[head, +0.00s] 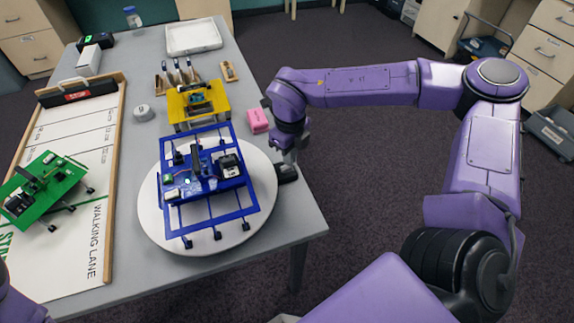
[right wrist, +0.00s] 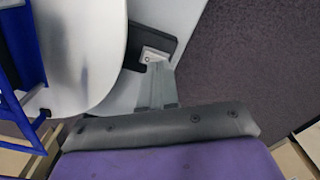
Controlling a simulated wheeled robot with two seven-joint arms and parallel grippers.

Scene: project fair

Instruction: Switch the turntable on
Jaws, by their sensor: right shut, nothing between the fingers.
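The turntable (head: 150,215) is a round white disc on the grey table near its right front edge. It carries a blue legged frame (head: 208,185). A small black box (head: 287,174) sits at the disc's right side by the table edge. It also shows in the right wrist view (right wrist: 133,50), with a small pale piece (right wrist: 154,55) on it. My right gripper (head: 291,156) is shut and empty, pointing down at the box. In the right wrist view its fingers (right wrist: 155,85) reach to the pale piece; I cannot tell whether they touch. My left gripper is out of view.
A pink block (head: 257,121) lies behind the box. A yellow frame (head: 190,102) stands behind the turntable. The walking lane board (head: 92,200) with a green legged robot (head: 42,190) is at left. A white tray (head: 193,37) is at the back.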

